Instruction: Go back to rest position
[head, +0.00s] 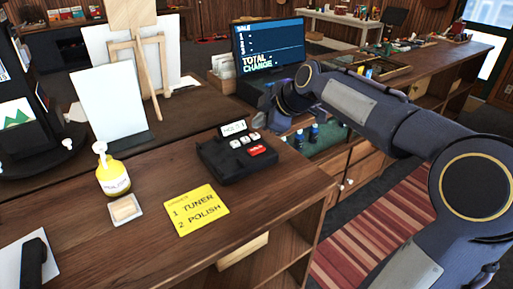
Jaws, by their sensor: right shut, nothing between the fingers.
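My right arm reaches in from the right edge. My left gripper is not in view. The black tuner box (238,158) has a small display and several white buttons and a red one. It sits on the wooden counter (150,225), apart from the gripper.
A yellow note (196,209) reads "1 TUNER 2 POLISH". A yellow pump bottle (113,177) and small pad (126,208) are to its left. A monitor (268,45) stands behind the arm. Small blue bottles (314,133) stand below it. A striped rug (372,237) covers the floor at right.

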